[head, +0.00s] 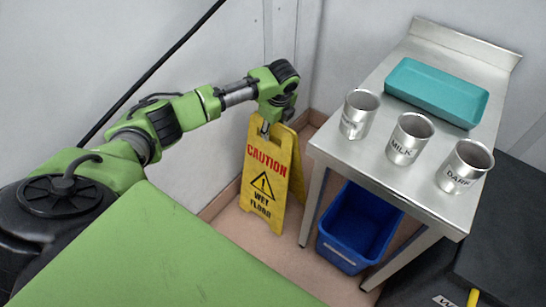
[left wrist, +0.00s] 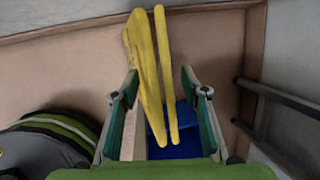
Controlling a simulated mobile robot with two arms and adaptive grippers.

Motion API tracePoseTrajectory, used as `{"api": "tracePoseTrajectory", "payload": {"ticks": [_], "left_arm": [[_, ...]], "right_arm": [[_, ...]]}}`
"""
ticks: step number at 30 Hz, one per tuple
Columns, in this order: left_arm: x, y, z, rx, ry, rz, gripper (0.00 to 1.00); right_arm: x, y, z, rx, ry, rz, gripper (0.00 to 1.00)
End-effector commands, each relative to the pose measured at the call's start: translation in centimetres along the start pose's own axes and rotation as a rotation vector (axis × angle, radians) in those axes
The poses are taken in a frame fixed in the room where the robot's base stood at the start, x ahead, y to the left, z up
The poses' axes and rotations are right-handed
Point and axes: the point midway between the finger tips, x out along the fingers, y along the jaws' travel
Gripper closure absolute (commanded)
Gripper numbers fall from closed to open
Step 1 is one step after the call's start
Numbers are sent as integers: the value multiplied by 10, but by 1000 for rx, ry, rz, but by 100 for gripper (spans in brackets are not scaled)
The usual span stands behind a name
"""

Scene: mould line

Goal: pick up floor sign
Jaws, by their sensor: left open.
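The yellow floor sign (head: 266,184), marked "CAUTION WET FLOOR", stands upright on the floor between the wall and the steel table in the head view. My left gripper (head: 266,129) is at the top of the sign, pointing down. In the left wrist view the sign (left wrist: 151,75) shows from above as two yellow panels. They lie between the two open fingers of my left gripper (left wrist: 158,95), with a gap on each side. The head view hides the fingertips partly behind the sign. My right gripper is not in view.
The steel table (head: 345,148) stands right of the sign and bears a teal tray (head: 437,91) and three metal cups, two readable as MILK (head: 408,140) and DARK (head: 463,168). A blue bin (head: 357,228) stands under it. The wall is close behind the sign.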

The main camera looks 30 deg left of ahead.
Motion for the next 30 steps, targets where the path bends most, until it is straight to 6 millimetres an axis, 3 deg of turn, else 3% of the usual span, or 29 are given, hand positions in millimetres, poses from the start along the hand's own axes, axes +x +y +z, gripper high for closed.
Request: {"api": "tracePoseTrajectory", "payload": {"ticks": [16, 21, 30], "left_arm": [[0, 0, 0, 0, 0, 0, 59], [0, 0, 0, 0, 0, 0, 100], [-1, -1, 1, 0, -2, -3, 100]], "right_arm": [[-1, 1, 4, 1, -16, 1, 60], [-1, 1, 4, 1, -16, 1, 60], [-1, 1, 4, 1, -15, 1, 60]]}}
